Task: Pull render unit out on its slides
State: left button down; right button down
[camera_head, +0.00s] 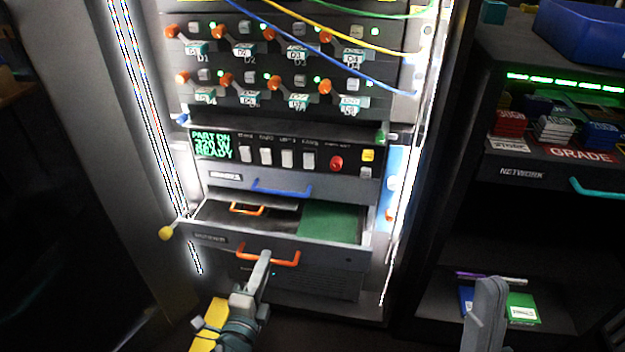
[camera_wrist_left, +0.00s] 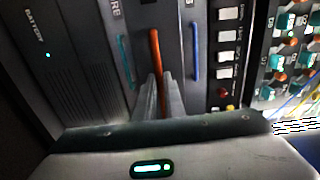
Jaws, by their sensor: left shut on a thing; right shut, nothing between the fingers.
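A dark grey drawer unit (camera_head: 325,254) with an orange handle (camera_head: 284,257) stands out from the rack, open at the top. A green board (camera_head: 331,221) and a smaller orange handle (camera_head: 247,209) show inside it. Its label is too small to read surely. My left gripper (camera_head: 265,260) is shut on the orange handle. In the left wrist view the fingers (camera_wrist_left: 161,85) close around the orange handle (camera_wrist_left: 155,48). My right gripper (camera_head: 490,287) is shut and empty at the lower right, apart from the rack.
A blue-handled unit (camera_head: 225,178) sits just above, under a panel with a green display (camera_head: 212,145) and switches. A yellow knob (camera_head: 166,233) sticks out at the drawer's left. Blue and yellow cables (camera_head: 340,45) hang higher up. A dark shelf cabinet (camera_head: 520,180) stands on the right.

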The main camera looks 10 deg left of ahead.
pick_arm(q)
jog(key=shift+s+f, duration=0.1)
jog(key=shift+s, duration=0.05)
jog(key=s, duration=0.6)
jog(key=shift+s+a, duration=0.15)
jog(key=shift+s, duration=0.2)
dwell(0.8)
jog(key=shift+s, duration=0.15)
jog(key=s, duration=0.6)
jog(key=shift+s, duration=0.35)
dwell(0.8)
jog(key=shift+a, duration=0.1)
jog(key=shift+s, duration=0.1)
jog(key=s+b, duration=0.1)
jog(key=s, duration=0.5)
dwell(1.1)
jog(key=shift+a, duration=0.1)
